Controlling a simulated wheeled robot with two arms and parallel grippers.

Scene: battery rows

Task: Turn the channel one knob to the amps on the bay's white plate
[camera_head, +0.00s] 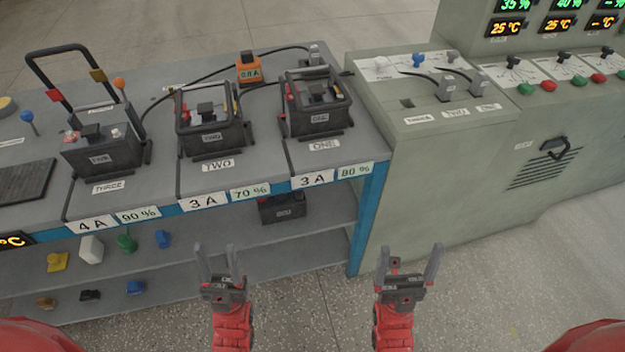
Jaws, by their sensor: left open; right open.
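The charger console at the right has several channel panels with black knobs. The leftmost knob (513,60) sits on a dial plate whose marks are too small to read; I cannot read its channel label. Bay ONE on the bench holds a black battery (315,122). The white plate (313,180) at its front edge reads 3 A, beside a pale plate (355,171) reading 80 %. My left gripper (217,255) is open and empty in front of the bench. My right gripper (409,257) is open and empty, low in front of the console and well short of the knobs.
Bays TWO (219,166) and THREE (109,187) hold batteries too, with plates 3 A and 4 A. An orange meter (248,68) and cables lie behind. Grey plugs (446,88) stand on the cabinet top. Green (526,90) and red buttons line the console front. The shelf below holds small items.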

